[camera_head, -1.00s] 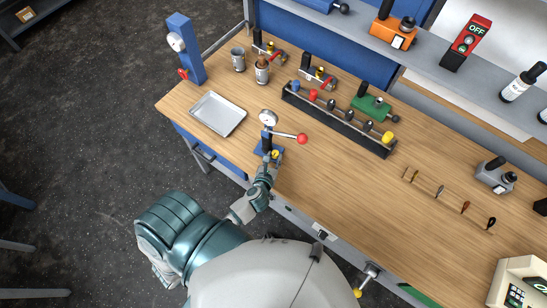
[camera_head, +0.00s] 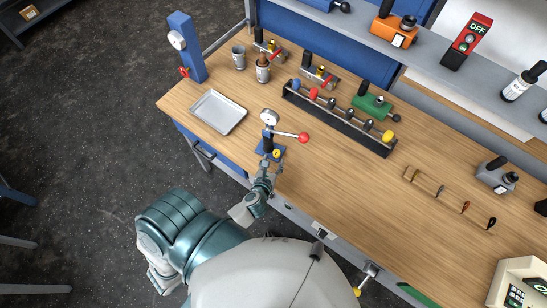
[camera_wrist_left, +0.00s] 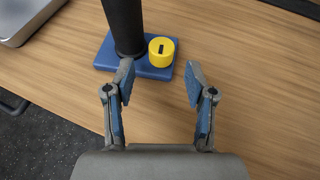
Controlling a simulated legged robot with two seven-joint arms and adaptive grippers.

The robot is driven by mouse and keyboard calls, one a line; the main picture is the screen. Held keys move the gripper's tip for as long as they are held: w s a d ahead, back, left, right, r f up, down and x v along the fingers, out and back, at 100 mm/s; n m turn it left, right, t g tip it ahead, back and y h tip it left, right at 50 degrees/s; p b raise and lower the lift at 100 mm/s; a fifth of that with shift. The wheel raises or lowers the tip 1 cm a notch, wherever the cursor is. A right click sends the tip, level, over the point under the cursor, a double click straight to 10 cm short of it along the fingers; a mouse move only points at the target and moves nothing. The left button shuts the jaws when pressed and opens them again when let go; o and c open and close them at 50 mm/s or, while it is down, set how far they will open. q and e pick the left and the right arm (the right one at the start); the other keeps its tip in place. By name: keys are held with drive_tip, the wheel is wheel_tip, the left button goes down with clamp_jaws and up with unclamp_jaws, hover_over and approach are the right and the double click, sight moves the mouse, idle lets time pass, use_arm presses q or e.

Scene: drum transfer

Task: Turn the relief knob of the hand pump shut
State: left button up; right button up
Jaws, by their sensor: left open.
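The hand pump (camera_head: 268,140) stands upright near the table's front edge, with a blue base, a gauge on top and a red-tipped lever. Its yellow relief knob (camera_wrist_left: 161,52) sits on the blue base plate, right of the black column; it also shows small in the head view (camera_head: 277,153). The knob has a dark slot on top. My left gripper (camera_wrist_left: 160,80) is open and empty, just in front of the base. The knob lies ahead of the gap between the fingers and apart from both. My right gripper is not in view.
A metal tray (camera_head: 218,112) lies left of the pump. A black rack (camera_head: 340,118) with several coloured knobs stands behind it. A blue press post (camera_head: 187,48) is at the back left corner.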

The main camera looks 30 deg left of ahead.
use_arm(q)
drive_tip(key=v, duration=0.9)
drive_tip(key=shift+s, duration=0.15)
